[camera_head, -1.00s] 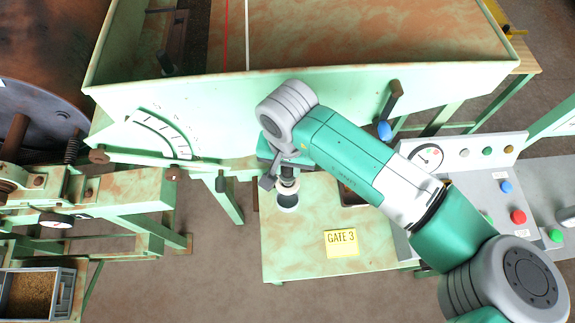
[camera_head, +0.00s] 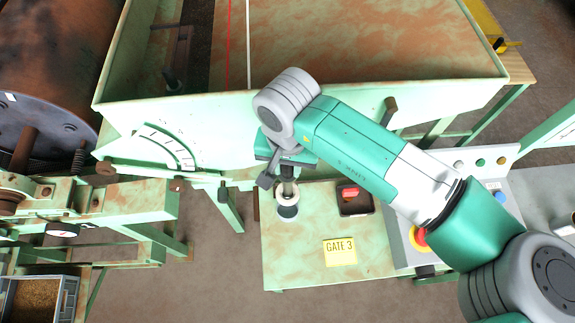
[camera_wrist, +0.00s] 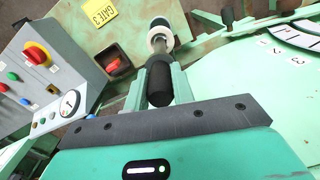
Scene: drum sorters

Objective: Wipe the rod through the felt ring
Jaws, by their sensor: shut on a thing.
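My gripper (camera_wrist: 161,88) is shut on the black grip (camera_wrist: 160,80) of the rod. It also shows above the small table in the head view (camera_head: 287,174), with the rod's grey shaft (camera_head: 289,191) standing nearly upright below it. The felt ring (camera_head: 288,209) is a pale ring with a dark band, at the table's back left. In the wrist view the pale ring (camera_wrist: 159,41) lies just beyond the grip, in line with it. The rod's lower end is hidden, apparently inside the ring.
The table (camera_head: 300,262) bears a yellow GATE 3 label (camera_head: 340,251) and a dark tray (camera_head: 356,207) with a red piece. A control panel (camera_head: 487,182) stands at right. The big green trough (camera_head: 340,110) rises close behind my gripper, with a dial scale at left.

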